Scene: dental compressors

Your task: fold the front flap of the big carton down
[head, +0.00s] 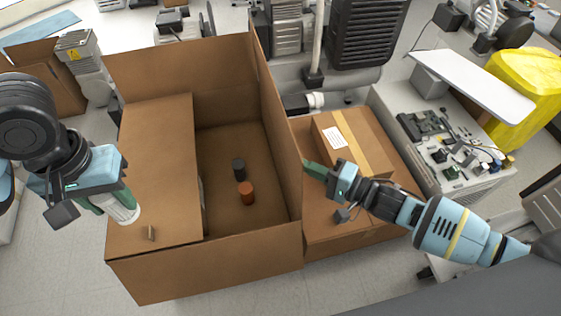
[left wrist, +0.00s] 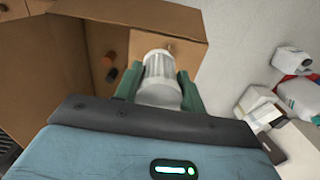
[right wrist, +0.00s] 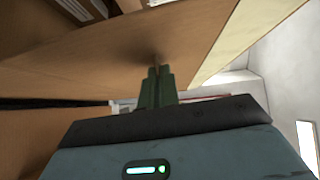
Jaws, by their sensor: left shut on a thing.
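The big brown carton (head: 205,265) stands in the middle of the head view. Its left flap (head: 155,165) lies flat over the left part of the opening. The back panel (head: 185,70) and right panel (head: 277,130) stand up. I cannot tell the front flap from the front wall. My left gripper (head: 122,208) is shut on a whitish ribbed cylinder (left wrist: 161,80), above the left flap's front end. My right gripper (head: 312,170) has its fingers together beside the right panel's outer face. In the right wrist view, the fingertips (right wrist: 156,72) are at brown cardboard; contact is unclear.
A dark cylinder (head: 239,169) and an orange cylinder (head: 247,192) stand inside the carton. A smaller taped box (head: 358,135) sits on another carton (head: 335,235) to the right.

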